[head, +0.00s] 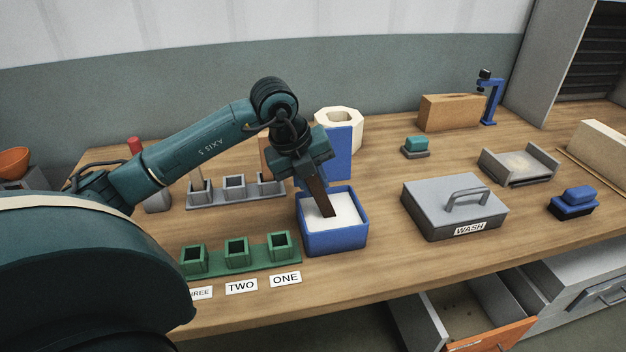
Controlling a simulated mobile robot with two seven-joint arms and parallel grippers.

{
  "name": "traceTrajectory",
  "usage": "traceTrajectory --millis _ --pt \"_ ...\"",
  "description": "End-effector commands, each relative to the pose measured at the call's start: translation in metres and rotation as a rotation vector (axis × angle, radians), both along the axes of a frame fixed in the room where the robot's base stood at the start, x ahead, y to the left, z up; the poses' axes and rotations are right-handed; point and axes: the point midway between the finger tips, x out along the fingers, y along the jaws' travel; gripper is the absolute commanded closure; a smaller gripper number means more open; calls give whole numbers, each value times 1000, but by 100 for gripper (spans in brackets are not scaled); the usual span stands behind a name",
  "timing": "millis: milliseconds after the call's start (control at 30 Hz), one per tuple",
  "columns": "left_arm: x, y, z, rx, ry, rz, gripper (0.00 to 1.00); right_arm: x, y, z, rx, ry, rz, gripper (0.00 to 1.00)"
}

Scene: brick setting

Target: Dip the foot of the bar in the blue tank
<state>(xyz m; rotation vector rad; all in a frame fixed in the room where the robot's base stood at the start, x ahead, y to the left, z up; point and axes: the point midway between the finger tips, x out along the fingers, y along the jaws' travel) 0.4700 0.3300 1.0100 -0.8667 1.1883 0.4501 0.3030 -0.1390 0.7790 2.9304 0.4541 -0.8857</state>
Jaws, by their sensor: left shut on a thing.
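My left gripper (312,176) points down over the blue tank and is shut on a dark brown bar (322,200). The bar leans a little, and its foot shows against the white content inside the tank's walls. I cannot tell whether the foot touches or enters the white surface. The gripper hides the bar's upper part. The blue tank (337,241) is an open square box on the table. A blue panel (341,148) stands upright behind it. My right gripper is not in view.
A green rack (237,261) with sockets and labels THREE, TWO and ONE is at front left. A grey rack (234,197) holding at least one light bar stands behind it. A grey lidded WASH box (428,216) sits right of the tank. An open drawer (462,316) juts out below the table.

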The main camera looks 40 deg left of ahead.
Motion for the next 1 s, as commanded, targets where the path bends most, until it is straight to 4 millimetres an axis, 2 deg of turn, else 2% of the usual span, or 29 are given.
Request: traceTrajectory --millis 433,1000 --pt "0 0 2 0 4 0 99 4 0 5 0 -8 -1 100" --pt "0 0 49 -1 1 0 99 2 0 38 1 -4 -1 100"
